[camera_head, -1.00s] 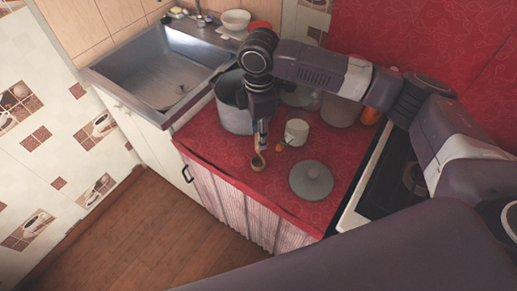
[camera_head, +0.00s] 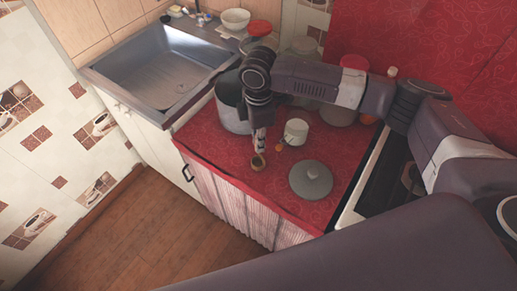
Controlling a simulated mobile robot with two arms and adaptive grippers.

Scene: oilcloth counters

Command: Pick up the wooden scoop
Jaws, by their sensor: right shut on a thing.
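The wooden scoop (camera_head: 257,163) is at the front part of the red-covered counter, beside the pot; its round end shows just below my gripper and its handle is mostly hidden. My right gripper (camera_head: 259,149) points down from above and is shut on the scoop. I cannot tell whether the scoop touches the cloth. My left gripper is not in view.
A large grey pot (camera_head: 233,112) stands close left of my right gripper. A white mug (camera_head: 296,132) and a grey lid (camera_head: 311,180) are to the right. Jars stand behind. The sink (camera_head: 165,75) is at left, the stove (camera_head: 385,185) at right.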

